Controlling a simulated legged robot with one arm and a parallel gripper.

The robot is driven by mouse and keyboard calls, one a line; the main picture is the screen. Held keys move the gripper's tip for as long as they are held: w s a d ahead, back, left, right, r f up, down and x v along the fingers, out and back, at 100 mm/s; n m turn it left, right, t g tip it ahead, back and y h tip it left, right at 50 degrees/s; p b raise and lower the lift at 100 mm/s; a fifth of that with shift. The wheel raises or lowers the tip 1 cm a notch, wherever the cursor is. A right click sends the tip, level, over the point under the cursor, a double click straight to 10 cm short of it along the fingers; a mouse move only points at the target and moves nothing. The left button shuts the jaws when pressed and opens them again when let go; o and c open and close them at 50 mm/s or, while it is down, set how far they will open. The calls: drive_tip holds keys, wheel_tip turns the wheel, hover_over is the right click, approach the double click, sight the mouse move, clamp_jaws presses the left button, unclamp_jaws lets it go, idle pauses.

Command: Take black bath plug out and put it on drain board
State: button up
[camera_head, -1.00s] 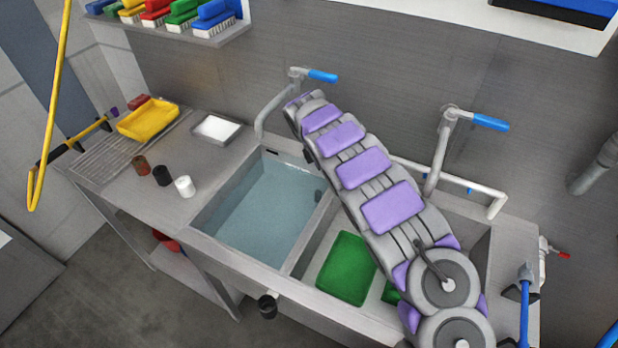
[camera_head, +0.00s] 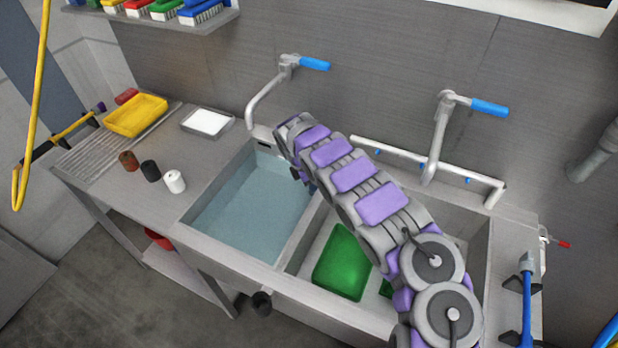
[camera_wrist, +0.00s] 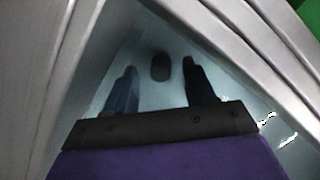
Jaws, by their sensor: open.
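The black bath plug (camera_wrist: 160,67) is a small dark rounded shape in the wrist view, low in the left basin (camera_head: 204,218), which holds bluish water. My gripper (camera_wrist: 159,76) is open, its two dark fingers reaching down into the basin. The plug shows between and slightly beyond the fingertips, and I see no contact. In the head view my arm hides the plug and most of the gripper. The ribbed drain board (camera_head: 88,158) is at the left end of the steel counter.
A yellow tray (camera_head: 136,117) stands at the drain board's back. Brown, black and white cylinders (camera_head: 174,181) and a white tray (camera_head: 207,122) stand between board and basin. A tap (camera_head: 265,92) overhangs the left basin. The right basin holds a green board (camera_head: 343,262).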

drive_tip(key=shift+a+f, duration=0.15)
drive_tip(key=shift+f, duration=0.15)
drive_tip(key=shift+d, duration=0.2)
drive_tip(key=c, duration=0.5)
drive_tip(key=shift+a, duration=0.1)
clamp_jaws()
drive_tip(key=shift+r, duration=0.2)
drive_tip(key=shift+w+r+p, duration=0.1)
drive_tip(key=shift+r+p, duration=1.75)
drive_tip(key=shift+r, duration=0.3)
drive_tip(key=shift+r, duration=0.2)
wheel_tip(320, 180, up, 8)
drive_tip(key=p, duration=0.6)
